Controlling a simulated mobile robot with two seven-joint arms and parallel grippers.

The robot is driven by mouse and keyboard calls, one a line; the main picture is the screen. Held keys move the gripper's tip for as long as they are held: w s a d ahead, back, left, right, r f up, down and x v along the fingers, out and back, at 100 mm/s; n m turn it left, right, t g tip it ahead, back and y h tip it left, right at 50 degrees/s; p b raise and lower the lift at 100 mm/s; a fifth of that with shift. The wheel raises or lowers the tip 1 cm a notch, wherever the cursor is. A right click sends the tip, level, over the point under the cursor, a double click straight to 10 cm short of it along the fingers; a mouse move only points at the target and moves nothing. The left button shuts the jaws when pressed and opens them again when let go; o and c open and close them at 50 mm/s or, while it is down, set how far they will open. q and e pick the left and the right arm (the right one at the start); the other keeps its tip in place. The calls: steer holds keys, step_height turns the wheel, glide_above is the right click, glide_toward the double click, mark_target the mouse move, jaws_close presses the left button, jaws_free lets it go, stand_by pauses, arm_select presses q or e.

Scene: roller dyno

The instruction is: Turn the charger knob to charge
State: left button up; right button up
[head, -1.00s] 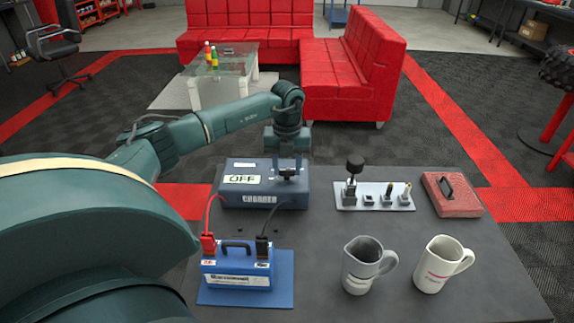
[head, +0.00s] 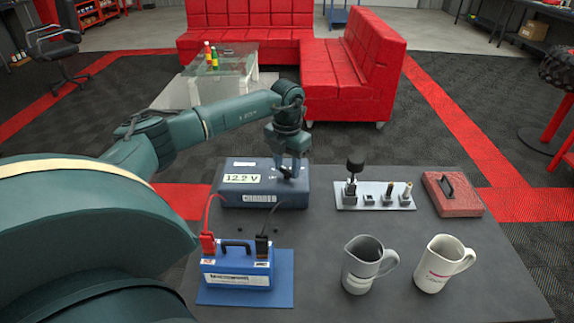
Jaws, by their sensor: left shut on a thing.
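The charger (head: 240,199) is a dark blue box at the back left of the table, and its display (head: 241,178) reads 12.2 V. My left gripper (head: 290,174) points down at the right part of the charger's top and is shut on the knob, which the fingers mostly hide. A blue battery (head: 237,279) with a black handle stands in front of the charger. A red clamp (head: 208,243) and a black clamp (head: 262,247) sit on its terminals, with cables running up to the charger. My right gripper is out of view.
A pale tray (head: 345,204) with a black-topped tool and small parts lies right of the charger. A red case (head: 452,194) is farther right. A grey pitcher (head: 364,267) and a white pitcher (head: 438,264) stand at the front right. The table (head: 318,237) is bare between them.

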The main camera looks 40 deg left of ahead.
arm_select(q)
steer(key=m, duration=0.2)
steer(key=shift+m, duration=0.4)
steer(key=m, duration=0.4)
steer(key=shift+m+b, duration=0.3)
steer(key=shift+b, duration=0.05)
steer(key=m, duration=0.2)
steer(key=shift+m, duration=0.3)
steer(key=m, duration=0.3)
steer(key=shift+b, duration=0.3)
steer(key=shift+r+m, duration=0.1)
steer(key=shift+m, duration=0.5)
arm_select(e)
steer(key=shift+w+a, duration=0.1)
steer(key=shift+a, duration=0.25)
arm_select(q)
steer(key=shift+m, duration=0.3)
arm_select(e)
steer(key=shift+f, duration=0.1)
arm_select(q)
steer(key=o, duration=1)
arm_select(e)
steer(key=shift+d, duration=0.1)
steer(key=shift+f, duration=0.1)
